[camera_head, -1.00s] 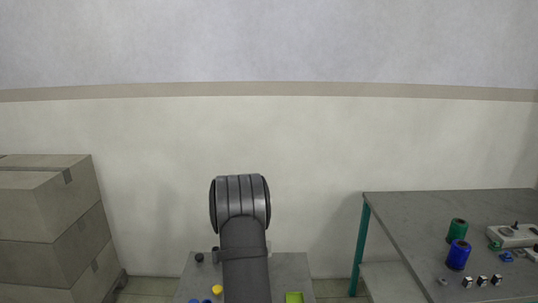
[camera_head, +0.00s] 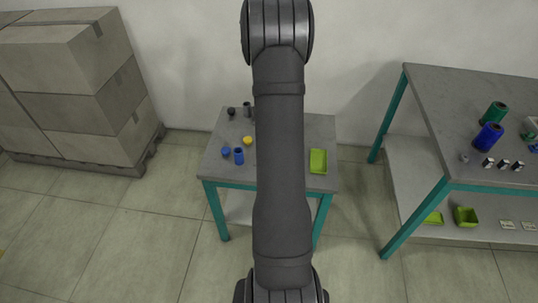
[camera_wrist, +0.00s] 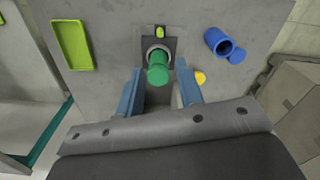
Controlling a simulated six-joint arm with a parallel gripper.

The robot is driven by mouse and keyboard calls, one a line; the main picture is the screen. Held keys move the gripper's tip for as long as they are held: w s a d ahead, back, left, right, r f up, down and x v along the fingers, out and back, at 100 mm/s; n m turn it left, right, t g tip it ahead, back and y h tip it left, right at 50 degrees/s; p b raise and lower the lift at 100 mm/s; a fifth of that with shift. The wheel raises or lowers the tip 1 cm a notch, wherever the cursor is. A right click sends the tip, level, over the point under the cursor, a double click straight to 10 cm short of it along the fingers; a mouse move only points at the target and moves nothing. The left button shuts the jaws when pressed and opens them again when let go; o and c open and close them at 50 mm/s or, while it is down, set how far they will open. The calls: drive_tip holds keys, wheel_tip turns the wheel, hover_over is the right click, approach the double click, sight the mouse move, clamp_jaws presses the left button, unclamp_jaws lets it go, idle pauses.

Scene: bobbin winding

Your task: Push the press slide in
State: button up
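In the wrist view, a dark press-like plate (camera_wrist: 145,32) stands on the grey table, with a small yellow-green piece (camera_wrist: 160,32) on it. A green cylinder (camera_wrist: 158,74) sticks out of a grey ring on this plate. I cannot tell for sure which part is the press slide. My gripper (camera_wrist: 158,68) has two blue fingers spread wide. The green cylinder lies between them in the picture, with gaps on both sides, so the gripper is open and holds nothing. In the head view, my arm hides the gripper and the plate.
The small table (camera_head: 215,172) bears a blue cylinder (camera_head: 239,156), blue cap (camera_head: 226,152), yellow cap (camera_head: 247,140) and lime tray (camera_head: 318,168). A bench (camera_head: 440,95) with green (camera_head: 494,113) and blue (camera_head: 488,136) spools stands right. Stacked boxes (camera_head: 75,85) stand left.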

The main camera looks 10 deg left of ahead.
wheel_tip(320, 180, down, 14)
drive_tip(key=shift+f, duration=0.15)
idle(0.3)
clamp_jaws()
